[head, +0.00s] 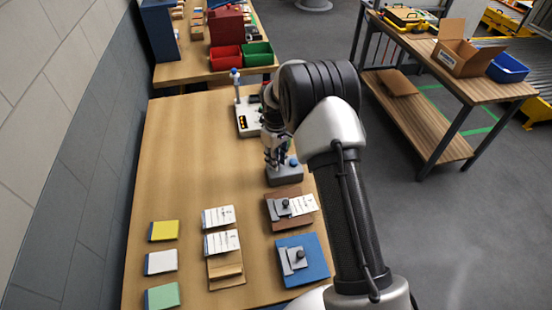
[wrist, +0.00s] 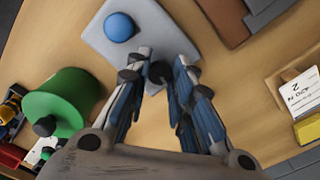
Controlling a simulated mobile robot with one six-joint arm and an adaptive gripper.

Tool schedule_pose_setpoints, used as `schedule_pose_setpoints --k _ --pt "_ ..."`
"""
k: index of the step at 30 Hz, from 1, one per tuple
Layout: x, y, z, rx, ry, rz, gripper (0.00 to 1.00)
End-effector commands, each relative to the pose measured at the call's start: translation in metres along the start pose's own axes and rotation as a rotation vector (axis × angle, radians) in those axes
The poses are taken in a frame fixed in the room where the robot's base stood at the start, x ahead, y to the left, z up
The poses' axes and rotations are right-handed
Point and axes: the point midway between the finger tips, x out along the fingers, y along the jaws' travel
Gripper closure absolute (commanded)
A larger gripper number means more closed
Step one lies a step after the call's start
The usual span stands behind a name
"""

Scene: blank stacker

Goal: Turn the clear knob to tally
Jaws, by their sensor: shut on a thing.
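A grey box (head: 284,178) with a blue ball (head: 293,162) on top stands near the right edge of the table. In the wrist view the grey box (wrist: 105,38) and its blue ball (wrist: 119,27) fill the top middle. My gripper (head: 272,160) points down over the box in the head view. In the wrist view my gripper (wrist: 162,60) has its fingertips on either side of a small dark knob (wrist: 160,72) at the box's edge and is shut on it. The knob is hidden in the head view, and I cannot read any mark on it.
A pale device (head: 242,118) with an orange display and a blue-topped post stands behind the box. A brown plate (head: 277,213) and a blue plate (head: 318,250) with clips lie in front. A green cylinder (wrist: 75,100) is left of my gripper. The table's left middle is clear.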

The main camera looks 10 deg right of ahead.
Motion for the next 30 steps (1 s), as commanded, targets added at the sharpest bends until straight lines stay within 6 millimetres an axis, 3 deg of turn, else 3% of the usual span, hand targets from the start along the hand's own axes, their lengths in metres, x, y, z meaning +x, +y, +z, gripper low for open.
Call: schedule_pose_setpoints --k 12,29,30 --pt "-0.0004 0.0001 -0.0002 -0.191 0.001 0.0 1.0" --pt "-0.0004 0.0002 -0.0002 -0.218 0.001 0.001 1.0" --pt "-0.0004 0.0002 -0.0003 -0.218 0.001 0.001 0.76"
